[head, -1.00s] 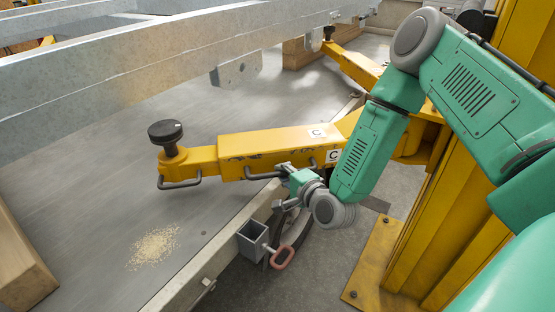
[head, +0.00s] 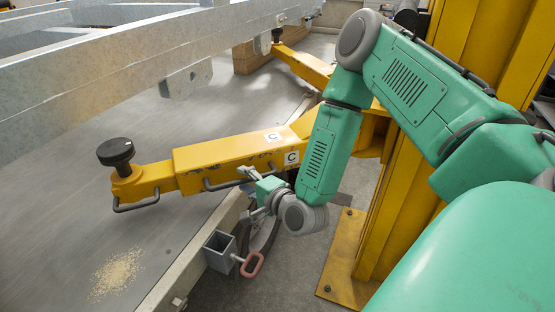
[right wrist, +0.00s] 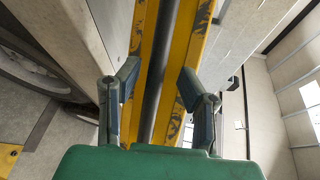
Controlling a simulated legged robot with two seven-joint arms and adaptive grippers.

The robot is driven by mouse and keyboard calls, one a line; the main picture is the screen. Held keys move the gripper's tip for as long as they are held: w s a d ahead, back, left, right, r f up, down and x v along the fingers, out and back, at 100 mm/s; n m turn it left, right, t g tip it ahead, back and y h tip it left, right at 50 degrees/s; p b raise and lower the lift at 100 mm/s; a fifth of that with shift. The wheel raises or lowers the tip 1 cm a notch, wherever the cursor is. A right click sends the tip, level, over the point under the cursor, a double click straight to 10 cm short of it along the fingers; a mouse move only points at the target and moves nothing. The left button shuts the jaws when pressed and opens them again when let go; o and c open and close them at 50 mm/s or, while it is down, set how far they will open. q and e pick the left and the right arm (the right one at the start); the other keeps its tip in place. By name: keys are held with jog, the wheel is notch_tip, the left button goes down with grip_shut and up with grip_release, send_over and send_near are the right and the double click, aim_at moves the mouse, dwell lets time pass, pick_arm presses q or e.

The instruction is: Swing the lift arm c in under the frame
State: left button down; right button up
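A dark bar handle (head: 222,184) runs along the arm's near side. My right gripper (head: 247,175) is at this handle. In the right wrist view its two fingers stand apart, with the dark bar (right wrist: 160,70) running between them and gaps visible at the sides. Contact with the bar cannot be told. My left gripper is not in view.
A square steel tube (head: 219,250) with a red-handled pin (head: 252,264) sits below my right gripper. A second yellow arm (head: 303,65) and wood blocks (head: 250,55) are behind. The yellow post (head: 395,190) stands right of lift arm c.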

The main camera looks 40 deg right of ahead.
jog(key=s+r+p, duration=0.2)
jog(key=s, duration=1.1)
jog(key=shift+r, duration=0.25)
dwell(0.5)
jog(key=shift+d, duration=0.1)
